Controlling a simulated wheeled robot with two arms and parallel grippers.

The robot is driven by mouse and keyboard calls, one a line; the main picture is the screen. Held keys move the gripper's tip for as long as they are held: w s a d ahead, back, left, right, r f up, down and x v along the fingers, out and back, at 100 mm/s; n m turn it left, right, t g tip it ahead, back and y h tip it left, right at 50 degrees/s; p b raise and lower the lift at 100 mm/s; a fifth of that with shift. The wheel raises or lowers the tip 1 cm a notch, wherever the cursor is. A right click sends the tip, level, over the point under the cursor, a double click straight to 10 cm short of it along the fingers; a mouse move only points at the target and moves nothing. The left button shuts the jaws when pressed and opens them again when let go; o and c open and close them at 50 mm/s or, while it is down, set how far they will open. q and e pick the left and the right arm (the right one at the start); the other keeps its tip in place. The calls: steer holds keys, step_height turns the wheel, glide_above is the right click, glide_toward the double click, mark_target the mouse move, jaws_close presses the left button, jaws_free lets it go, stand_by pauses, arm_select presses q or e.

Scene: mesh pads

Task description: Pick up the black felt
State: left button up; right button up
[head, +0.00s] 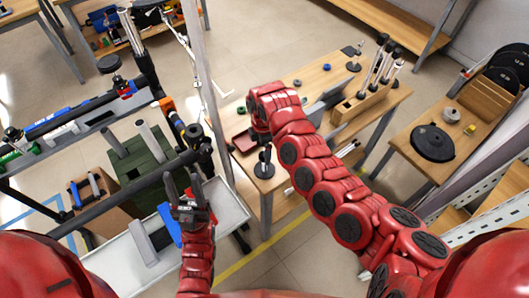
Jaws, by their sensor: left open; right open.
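A round black pad (432,143), which looks like the black felt, lies flat on the wooden table at the right. Other dark round discs (508,68) stand in a wooden rack behind it, and I cannot tell their material. My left gripper (186,186) is open and empty, above the pale tray at the lower left. My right arm reaches over the middle table. Its gripper (261,136) is at the table's left end, well left of the black pad, with the fingers mostly hidden by the wrist.
The middle table (310,75) holds a wooden tool block (365,100), a black stand (264,166) and small rings. A gap of floor separates it from the right table (463,120). A grey rack with tools and a green crate (145,155) are at the left.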

steer(key=shift+f, duration=1.1)
jaws_close()
steer(key=shift+r, duration=0.1)
